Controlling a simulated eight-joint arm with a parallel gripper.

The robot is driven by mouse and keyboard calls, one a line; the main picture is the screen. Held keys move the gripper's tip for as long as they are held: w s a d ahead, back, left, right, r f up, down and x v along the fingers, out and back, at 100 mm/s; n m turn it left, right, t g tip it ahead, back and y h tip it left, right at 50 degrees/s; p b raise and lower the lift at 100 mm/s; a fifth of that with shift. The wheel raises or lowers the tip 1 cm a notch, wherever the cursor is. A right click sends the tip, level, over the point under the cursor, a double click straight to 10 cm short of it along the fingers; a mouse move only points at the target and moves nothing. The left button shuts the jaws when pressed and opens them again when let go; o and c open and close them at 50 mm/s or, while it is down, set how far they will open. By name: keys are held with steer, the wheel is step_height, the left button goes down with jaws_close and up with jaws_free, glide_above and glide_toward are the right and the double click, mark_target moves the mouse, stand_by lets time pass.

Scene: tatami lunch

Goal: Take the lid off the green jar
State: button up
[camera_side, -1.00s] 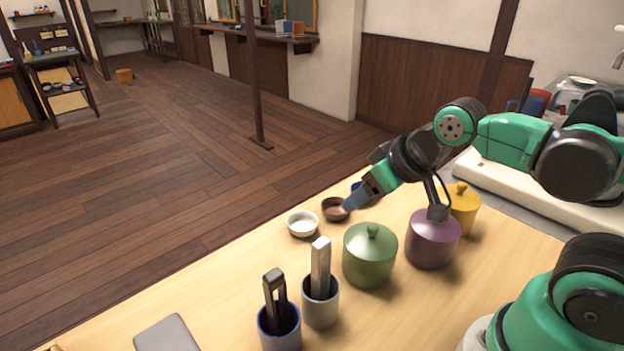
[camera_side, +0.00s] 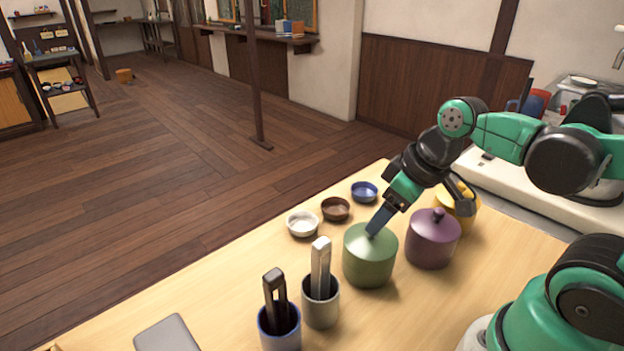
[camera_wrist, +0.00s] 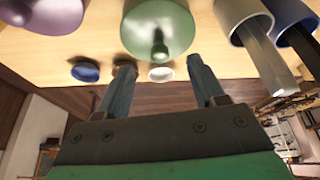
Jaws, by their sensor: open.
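The green jar (camera_side: 369,262) stands upright on the wooden table with its lid (camera_side: 358,239) on. In the side view my gripper (camera_side: 376,226) is at the lid's top, and a finger hides the knob. In the wrist view the green jar (camera_wrist: 160,15) is at the top, and its dark knob (camera_wrist: 160,45) shows between my gripper's two spread fingers (camera_wrist: 158,70). The fingers are apart and hold nothing. I cannot tell whether a finger touches the lid.
A purple jar (camera_side: 433,243) stands right of the green one, with a yellow jar (camera_side: 466,202) behind it. White (camera_side: 302,223), brown (camera_side: 336,209) and blue (camera_side: 365,192) bowls sit behind. Grey (camera_side: 320,305) and blue-rimmed (camera_side: 280,333) utensil cups stand at front left.

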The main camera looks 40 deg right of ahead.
mark_target(382, 248)
steer(key=shift+x, duration=1.8)
jaws_close()
